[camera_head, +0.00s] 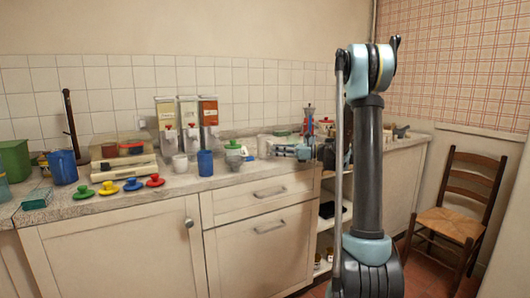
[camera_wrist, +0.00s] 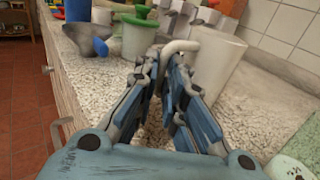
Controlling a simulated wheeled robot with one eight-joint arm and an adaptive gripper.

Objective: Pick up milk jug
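The milk jug appears to be the white jug (camera_wrist: 218,62) in the wrist view, upright on the counter just ahead and right of my fingers. Its curved handle (camera_wrist: 182,46) reaches left to my gripper (camera_wrist: 160,68). My two fingers stand on either side of the handle with a narrow gap between their tips. I cannot tell whether they press on it. In the head view my gripper (camera_head: 286,150) is low over the counter, beside a white form (camera_head: 264,145) that seems to be the same jug.
A green-rimmed pale container (camera_wrist: 138,38) stands close beyond the jug. Left of it in the head view are a blue cup (camera_head: 205,163), several dispensers (camera_head: 188,122) and coloured knobbed lids (camera_head: 132,184). A red and metal pot (camera_head: 309,119) stands behind my gripper. A chair (camera_head: 453,215) is at right.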

